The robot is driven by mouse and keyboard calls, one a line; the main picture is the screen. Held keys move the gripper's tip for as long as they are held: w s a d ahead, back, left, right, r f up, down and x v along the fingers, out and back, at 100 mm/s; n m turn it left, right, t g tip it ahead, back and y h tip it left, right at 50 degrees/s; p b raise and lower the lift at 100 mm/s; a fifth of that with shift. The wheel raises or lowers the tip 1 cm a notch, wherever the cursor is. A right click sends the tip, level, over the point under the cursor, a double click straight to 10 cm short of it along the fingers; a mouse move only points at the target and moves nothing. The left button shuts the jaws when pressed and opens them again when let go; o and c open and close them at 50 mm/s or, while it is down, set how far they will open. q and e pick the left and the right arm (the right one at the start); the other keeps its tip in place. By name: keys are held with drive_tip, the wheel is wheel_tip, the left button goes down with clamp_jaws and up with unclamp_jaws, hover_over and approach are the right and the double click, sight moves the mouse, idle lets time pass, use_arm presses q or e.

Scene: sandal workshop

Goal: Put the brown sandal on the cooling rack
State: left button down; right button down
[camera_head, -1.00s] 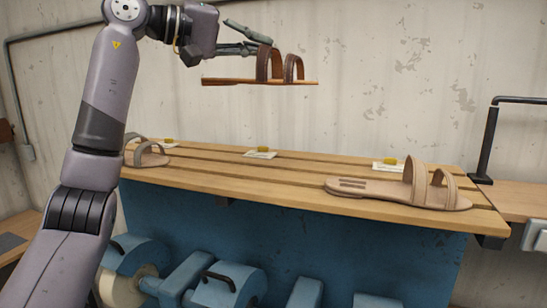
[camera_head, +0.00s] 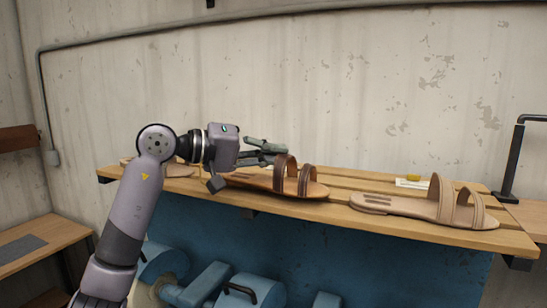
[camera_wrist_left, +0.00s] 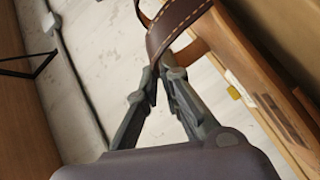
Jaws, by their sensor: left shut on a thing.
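The brown sandal (camera_head: 263,183) with two dark straps is level at the slatted wooden rack (camera_head: 338,203), between two paler sandals in the head view. I cannot tell whether its sole touches the slats. My left gripper (camera_head: 279,155) is shut on its rear strap. In the left wrist view the fingers (camera_wrist_left: 160,80) close on the stitched brown strap (camera_wrist_left: 176,24). My right gripper is not in view.
A beige sandal (camera_head: 438,208) lies to the right on the rack. Another pale sandal (camera_head: 178,170) is at the left end, partly behind my arm. A card with a yellow piece (camera_head: 412,181) lies behind the beige sandal. A black post (camera_head: 513,160) stands at the far right.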

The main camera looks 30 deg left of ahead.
use_arm(q)
drive_tip(key=shift+f, duration=0.6)
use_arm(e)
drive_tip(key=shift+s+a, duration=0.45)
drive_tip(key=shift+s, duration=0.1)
use_arm(q)
drive_tip(key=c, duration=2.1)
unclamp_jaws()
drive_tip(key=shift+c, duration=0.2)
drive_tip(key=o, duration=0.4)
drive_tip(key=shift+c, duration=0.2)
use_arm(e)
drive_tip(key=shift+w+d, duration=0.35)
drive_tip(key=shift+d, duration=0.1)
